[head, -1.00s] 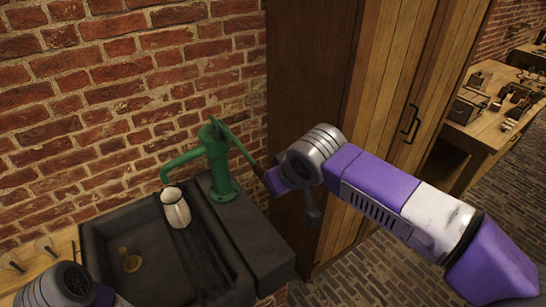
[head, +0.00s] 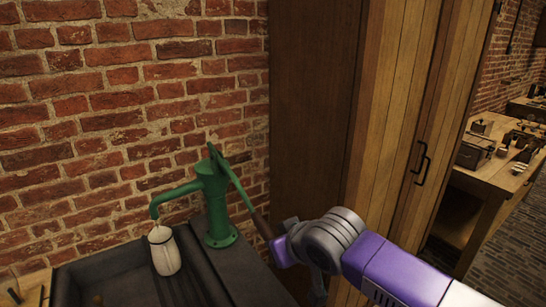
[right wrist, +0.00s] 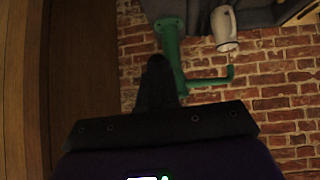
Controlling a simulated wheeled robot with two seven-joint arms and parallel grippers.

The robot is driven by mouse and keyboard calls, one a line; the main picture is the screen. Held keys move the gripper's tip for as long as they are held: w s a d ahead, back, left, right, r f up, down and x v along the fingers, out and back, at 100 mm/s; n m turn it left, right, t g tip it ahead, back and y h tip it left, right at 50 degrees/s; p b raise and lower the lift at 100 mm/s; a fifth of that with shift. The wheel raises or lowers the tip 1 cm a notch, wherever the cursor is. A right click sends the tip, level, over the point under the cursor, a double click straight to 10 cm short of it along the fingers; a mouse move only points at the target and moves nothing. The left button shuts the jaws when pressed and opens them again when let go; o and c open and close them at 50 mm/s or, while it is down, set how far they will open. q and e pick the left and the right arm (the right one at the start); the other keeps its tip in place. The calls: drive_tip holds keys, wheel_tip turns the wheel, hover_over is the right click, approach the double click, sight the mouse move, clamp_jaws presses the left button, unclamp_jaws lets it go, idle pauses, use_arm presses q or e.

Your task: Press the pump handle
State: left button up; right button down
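The green hand pump (head: 214,195) stands on the dark ledge beside the sink, against the brick wall. Its pump handle (head: 236,183) slopes down to the right, ending in a dark grip next to my right gripper (head: 275,240). A white jug (head: 164,252) stands upright below the spout. In the right wrist view, the pump (right wrist: 171,45) and jug (right wrist: 224,25) appear upside down. My right gripper's fingers (right wrist: 158,75) show there as one narrow dark shape, so they look shut. The handle is hidden in that view, and I cannot tell whether the fingers hold it. My left gripper is out of view.
The dark sink (head: 118,272) lies at the lower left. A tall wooden cabinet (head: 385,130) with a black handle stands close on the right, behind my right arm. A workbench (head: 497,172) with several tools is farther right.

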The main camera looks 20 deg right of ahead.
drive_tip(key=shift+s+f, duration=0.1)
drive_tip(key=shift+f, duration=0.8)
drive_tip(key=w+r+p+v, duration=0.1)
drive_tip(key=p+v, duration=0.3)
drive_tip(key=v, duration=1)
drive_tip(key=shift+s+a+r+p, duration=0.2)
drive_tip(key=shift+a+r+p, duration=0.1)
drive_tip(key=shift+r, duration=0.1)
